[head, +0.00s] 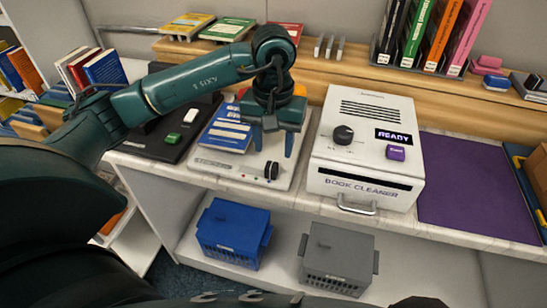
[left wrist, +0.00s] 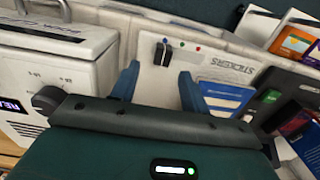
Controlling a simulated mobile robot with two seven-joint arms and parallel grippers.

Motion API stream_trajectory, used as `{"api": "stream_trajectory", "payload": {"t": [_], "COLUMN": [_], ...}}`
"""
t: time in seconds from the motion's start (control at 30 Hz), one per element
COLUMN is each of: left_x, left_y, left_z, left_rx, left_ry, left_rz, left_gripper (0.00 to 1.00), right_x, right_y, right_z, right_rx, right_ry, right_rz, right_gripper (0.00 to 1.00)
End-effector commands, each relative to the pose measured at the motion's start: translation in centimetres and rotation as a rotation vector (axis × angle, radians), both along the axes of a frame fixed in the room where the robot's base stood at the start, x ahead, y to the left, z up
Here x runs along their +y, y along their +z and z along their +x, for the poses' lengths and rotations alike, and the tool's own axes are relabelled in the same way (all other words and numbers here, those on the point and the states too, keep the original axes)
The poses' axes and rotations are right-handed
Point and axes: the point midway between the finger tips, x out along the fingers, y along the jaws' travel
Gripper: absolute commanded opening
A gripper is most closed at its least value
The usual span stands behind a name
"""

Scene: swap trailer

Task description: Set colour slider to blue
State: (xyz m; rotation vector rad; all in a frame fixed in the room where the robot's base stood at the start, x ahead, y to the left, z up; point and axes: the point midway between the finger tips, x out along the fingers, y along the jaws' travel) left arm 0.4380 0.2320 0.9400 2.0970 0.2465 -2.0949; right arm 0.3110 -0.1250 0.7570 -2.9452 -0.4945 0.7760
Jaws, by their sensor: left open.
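The white sticker device (head: 225,173) stands on the counter, left of the book cleaner. Its black slider knob (head: 271,171) sits toward the right end of its front panel. In the left wrist view the knob (left wrist: 163,53) is at the left end of a row of small coloured dots, with a green dot (left wrist: 182,45) to its right. My right gripper is out of view.
The white book cleaner (head: 365,177), showing READY, stands close right of the gripper. Blue books (head: 228,134) lie on the device's left part. A black unit (head: 173,143) is farther left. A purple mat (head: 475,185) is right; blue (head: 233,232) and grey (head: 338,257) crates sit below.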

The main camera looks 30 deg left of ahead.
Motion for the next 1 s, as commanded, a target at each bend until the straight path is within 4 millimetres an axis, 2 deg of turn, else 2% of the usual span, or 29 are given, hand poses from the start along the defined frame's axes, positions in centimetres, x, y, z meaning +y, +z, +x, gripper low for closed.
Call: {"api": "stream_trajectory", "payload": {"t": [0.03, 0.2, 0.4, 1.0], "left_x": [0.0, 0.0, 0.0, 0.0], "left_y": [1.3, 4.6, 6.8, 7.2], "left_z": [0.1, 0.1, 0.0, 0.0], "left_rx": [-0.006, -0.004, -0.001, 0.0], "left_ry": [-0.001, 0.0, -0.001, -0.001], "left_rz": [-0.001, -0.001, -0.001, -0.001], "left_gripper": [0.45, 0.45, 0.45, 0.45], "right_x": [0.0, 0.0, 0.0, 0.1], "right_y": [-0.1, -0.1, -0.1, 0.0], "right_z": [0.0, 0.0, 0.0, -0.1], "right_rx": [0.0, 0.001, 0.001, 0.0], "right_ry": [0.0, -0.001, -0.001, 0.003], "right_rz": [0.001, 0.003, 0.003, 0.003], "right_gripper": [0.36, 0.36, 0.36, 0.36]}}
